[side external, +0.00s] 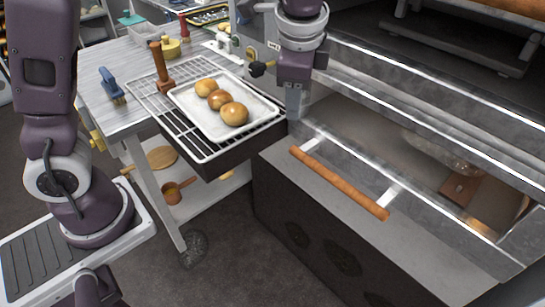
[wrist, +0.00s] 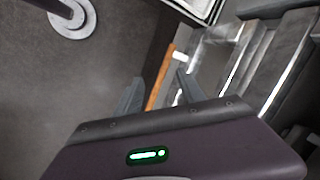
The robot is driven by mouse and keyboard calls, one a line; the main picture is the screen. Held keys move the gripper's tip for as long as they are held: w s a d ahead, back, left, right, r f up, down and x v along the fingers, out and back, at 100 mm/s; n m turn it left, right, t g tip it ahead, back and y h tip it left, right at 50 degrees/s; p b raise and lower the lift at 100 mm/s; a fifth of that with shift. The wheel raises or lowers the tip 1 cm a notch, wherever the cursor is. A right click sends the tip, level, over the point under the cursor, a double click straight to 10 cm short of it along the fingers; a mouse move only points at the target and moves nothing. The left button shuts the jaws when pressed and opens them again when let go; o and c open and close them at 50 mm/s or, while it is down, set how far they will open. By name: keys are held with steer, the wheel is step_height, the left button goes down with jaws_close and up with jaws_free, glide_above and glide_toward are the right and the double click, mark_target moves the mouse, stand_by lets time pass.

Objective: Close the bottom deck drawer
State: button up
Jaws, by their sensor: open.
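The bottom deck drawer (side external: 325,137) stands open at the right of the side external view, with a pale metal rim. Its long wooden handle (side external: 338,182) runs along the front on pale brackets. The handle also shows in the wrist view (wrist: 161,80), between and beyond the fingertips. My gripper (side external: 294,112) is near the handle's far end, above and behind it as seen from the side. In the wrist view my gripper (wrist: 160,90) is open, with nothing between its fingers. Whether a finger touches the drawer or handle is unclear.
A rack with a tray (side external: 190,108) of round buns (side external: 219,99) stands just left of my gripper. A trolley (side external: 115,110) holds a blue brush (side external: 111,85). A glass object (side external: 440,148) shows inside the drawer. The floor (side external: 235,255) in front is clear.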

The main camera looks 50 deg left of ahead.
steer(key=s+a+r+n+t+h, duration=0.1)
steer(key=s+a+r+n, duration=0.2)
steer(key=s, duration=0.2)
steer(key=s+a+r+n, duration=0.2)
steer(key=s+r, duration=0.1)
steer(key=s, duration=0.3)
steer(key=s+a+f+n+t+h, duration=0.1)
steer(key=s+n, duration=0.4)
steer(key=s, duration=0.6)
steer(key=shift+s+f+n+t+h, duration=0.3)
steer(key=shift+s+f+n+t, duration=0.15)
steer(key=shift+f, duration=0.3)
steer(key=shift+w+a, duration=0.1)
steer(key=shift+w, duration=0.05)
